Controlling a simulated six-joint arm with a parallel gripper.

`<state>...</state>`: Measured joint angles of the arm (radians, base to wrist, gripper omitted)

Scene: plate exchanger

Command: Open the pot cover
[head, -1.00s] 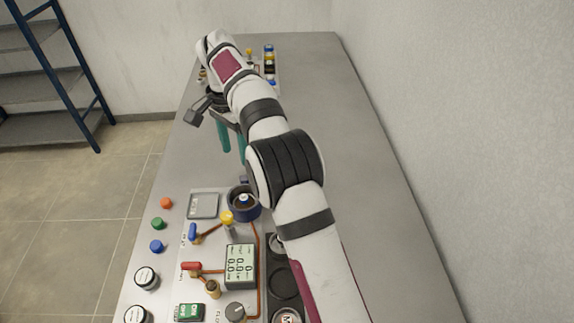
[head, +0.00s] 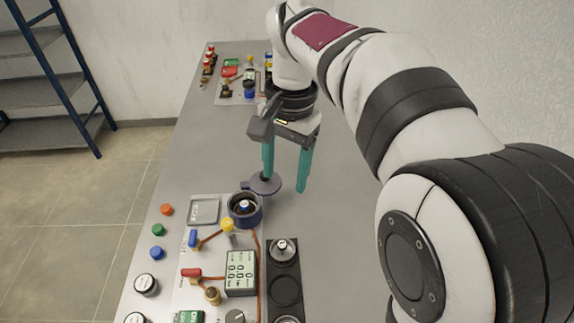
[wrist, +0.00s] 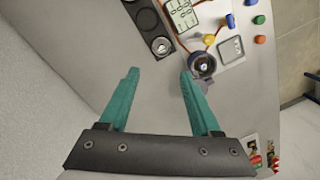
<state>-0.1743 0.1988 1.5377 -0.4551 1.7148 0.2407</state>
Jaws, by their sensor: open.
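The dark blue pot (head: 245,210) stands on the panel and its top is uncovered, with a small white-and-blue part showing inside. It also shows in the wrist view (wrist: 203,66). A flat grey-purple disc, the pot cover (head: 265,186), sits off the pot's rim on its far side, with a small knob on it; a link to the pot is hard to make out. My gripper (head: 285,185) is open and empty, its teal fingers pointing down. One finger overlaps the cover in the head and wrist views (wrist: 160,73); contact cannot be told.
Valves, a digital display (head: 241,272) and a scale-like square (head: 204,210) lie around the pot. A black strip with round wells (head: 285,292) is to the right. Another cluster of parts (head: 237,85) is at the far end. The table's right side is bare beside the wall.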

